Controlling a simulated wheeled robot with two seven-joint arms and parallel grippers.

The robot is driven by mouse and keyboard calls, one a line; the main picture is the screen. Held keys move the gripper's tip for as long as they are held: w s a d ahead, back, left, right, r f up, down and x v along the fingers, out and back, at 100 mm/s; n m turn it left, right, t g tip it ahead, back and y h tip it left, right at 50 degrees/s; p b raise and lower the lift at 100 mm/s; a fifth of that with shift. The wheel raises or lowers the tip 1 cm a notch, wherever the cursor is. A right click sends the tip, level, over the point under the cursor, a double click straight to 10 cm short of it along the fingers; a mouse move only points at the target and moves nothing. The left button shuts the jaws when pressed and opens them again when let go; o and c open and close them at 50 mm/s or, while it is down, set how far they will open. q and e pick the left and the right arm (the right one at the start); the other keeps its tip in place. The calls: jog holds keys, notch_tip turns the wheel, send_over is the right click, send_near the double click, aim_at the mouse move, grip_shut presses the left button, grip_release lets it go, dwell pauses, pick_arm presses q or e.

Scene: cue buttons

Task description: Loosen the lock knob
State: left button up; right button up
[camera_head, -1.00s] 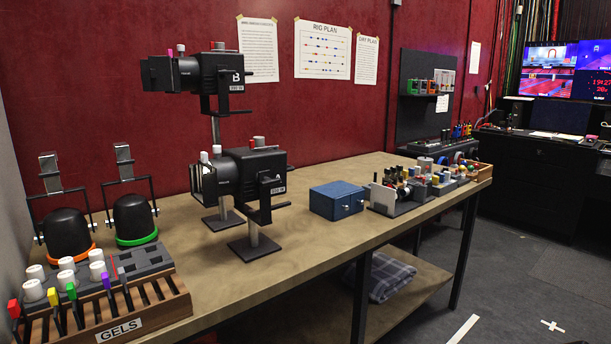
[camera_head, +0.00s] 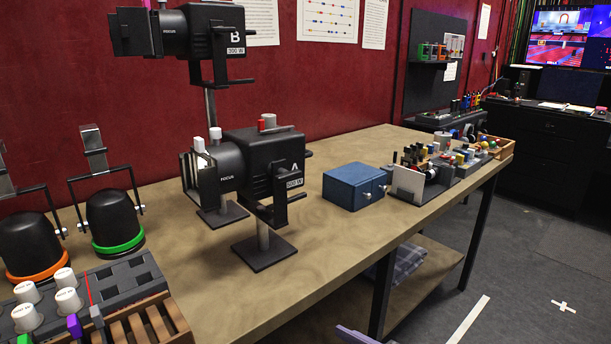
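Two black stage lamps stand on the bench. Lamp A (camera_head: 232,165), marked 500 W or similar, sits low on a post with a square foot (camera_head: 264,252). I cannot tell which knob is the lock knob. Neither gripper is recognisable in view.
A blue box (camera_head: 353,187) and a crowded tray stand right of lamp A on the bench (camera_head: 215,290). Two black domed lamps (camera_head: 114,218) and a slotted rack with white knobs (camera_head: 65,281) are at left. A lavender piece (camera_head: 352,335), unclear, shows at the bottom edge.

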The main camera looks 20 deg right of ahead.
jog(key=w+d+r+n+t+y, duration=0.1)
jog(key=w+r, duration=0.2)
jog(key=r, duration=0.5)
jog(key=w+r+t, duration=0.1)
jog(key=w+r, duration=0.1)
jog(key=r, duration=0.6)
jog(key=t+y, duration=0.1)
jog(key=t, duration=0.1)
send_near(291, 175)
jog(key=p+x, duration=0.2)
jog(key=x, duration=0.5)
jog(key=shift+w+r, duration=0.1)
jog(key=shift+r, duration=0.1)
jog(key=shift+x, duration=0.85)
jog(key=shift+f, duration=0.2)
jog(key=shift+c, duration=0.3)
jog(key=c, duration=1)
jog(key=shift+n, duration=0.3)
